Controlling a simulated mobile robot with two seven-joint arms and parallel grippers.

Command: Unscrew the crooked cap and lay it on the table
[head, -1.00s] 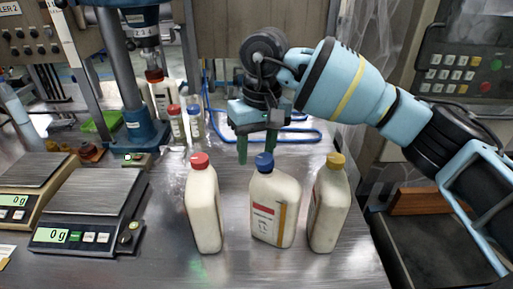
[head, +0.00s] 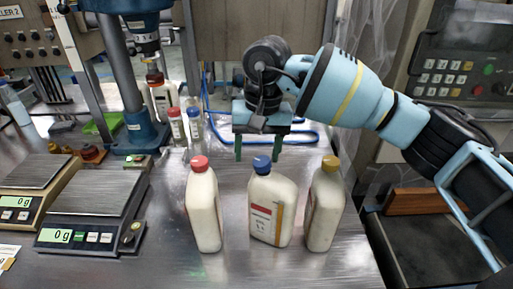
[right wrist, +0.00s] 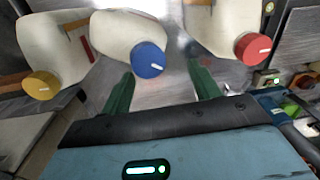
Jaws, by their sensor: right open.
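Three cream bottles stand in a row on the metal table (head: 160,262). The left one has a red cap (head: 199,163), the middle one a blue cap (head: 262,163), the right one a yellow cap (head: 331,162). I cannot tell clearly which cap sits crooked. My right gripper (head: 259,152) is open and empty, fingers pointing down, just behind the blue-capped bottle. In the right wrist view the blue cap (right wrist: 148,59) lies near the left finger, with the yellow cap (right wrist: 41,84) to the left and the red cap (right wrist: 252,48) to the right. My left gripper is out of view.
Two scales reading 0 g stand at the left, the nearer one (head: 90,205) beside the red-capped bottle. Small bottles (head: 178,126) and a press column (head: 130,85) stand behind. A blue hose (head: 300,137) lies at the back. The table front is clear.

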